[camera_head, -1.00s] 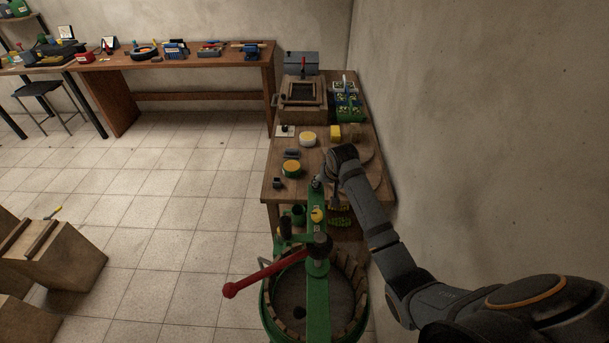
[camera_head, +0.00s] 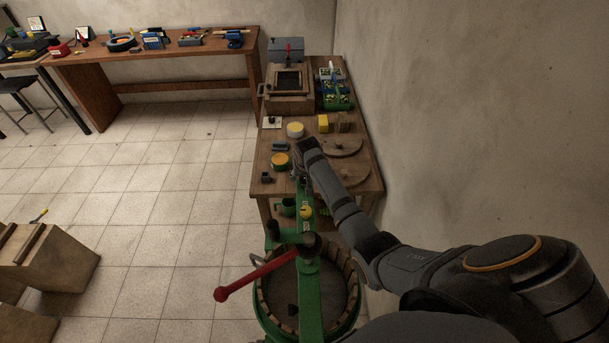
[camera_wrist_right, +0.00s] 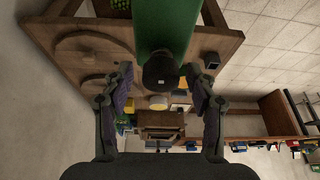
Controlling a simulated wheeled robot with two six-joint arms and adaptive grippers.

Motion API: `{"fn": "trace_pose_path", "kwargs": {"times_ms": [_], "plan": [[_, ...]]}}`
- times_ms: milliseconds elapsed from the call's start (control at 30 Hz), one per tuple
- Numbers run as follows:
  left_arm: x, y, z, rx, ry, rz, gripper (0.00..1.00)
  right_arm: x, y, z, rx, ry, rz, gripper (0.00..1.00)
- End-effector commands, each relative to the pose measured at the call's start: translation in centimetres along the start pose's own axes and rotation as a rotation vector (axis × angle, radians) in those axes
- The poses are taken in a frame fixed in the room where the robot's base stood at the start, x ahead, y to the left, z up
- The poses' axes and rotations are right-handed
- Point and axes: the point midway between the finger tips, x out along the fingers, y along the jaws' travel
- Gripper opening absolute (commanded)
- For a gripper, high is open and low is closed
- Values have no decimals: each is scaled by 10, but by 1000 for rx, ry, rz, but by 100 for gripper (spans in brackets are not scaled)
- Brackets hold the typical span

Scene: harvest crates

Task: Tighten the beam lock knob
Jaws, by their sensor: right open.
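The green press beam (camera_head: 309,290) runs away from me over a slatted round basket (camera_head: 350,285). In the right wrist view the beam (camera_wrist_right: 165,22) comes in from the top, with a black round knob (camera_wrist_right: 160,70) at its near end. My right gripper (camera_wrist_right: 158,76) is open, its two fingers on either side of the knob with gaps showing. I cannot tell how deep the knob sits between them. In the head view my right gripper (camera_head: 298,174) is small at the beam's far end, and the knob there is hidden or too small to make out. My left gripper is not in view.
A red lever (camera_head: 258,276) sticks out left from the press. Behind it, a wooden table (camera_head: 262,160) holds round lids (camera_head: 342,174), tins (camera_head: 280,160) and a wooden box (camera_head: 290,103). A wall stands close on the right. The tiled floor at left is open.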

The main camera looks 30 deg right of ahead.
Motion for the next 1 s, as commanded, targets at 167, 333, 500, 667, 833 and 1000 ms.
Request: {"fn": "trace_pose_path", "kwargs": {"times_ms": [167, 333, 500, 667, 833, 1000], "plan": [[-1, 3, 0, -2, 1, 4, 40, 4, 0, 0, 0, 2, -1, 58], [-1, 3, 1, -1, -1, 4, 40, 4, 0, 0, 0, 1, -1, 54], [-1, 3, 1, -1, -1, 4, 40, 4, 0, 0, 0, 1, -1, 30], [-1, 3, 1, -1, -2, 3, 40, 4, 0, 0, 0, 1, -1, 9], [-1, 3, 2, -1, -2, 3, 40, 4, 0, 0, 3, 1, 1, 2], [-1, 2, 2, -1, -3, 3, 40, 4, -1, 0, 35, 0, 13, 2]]}}
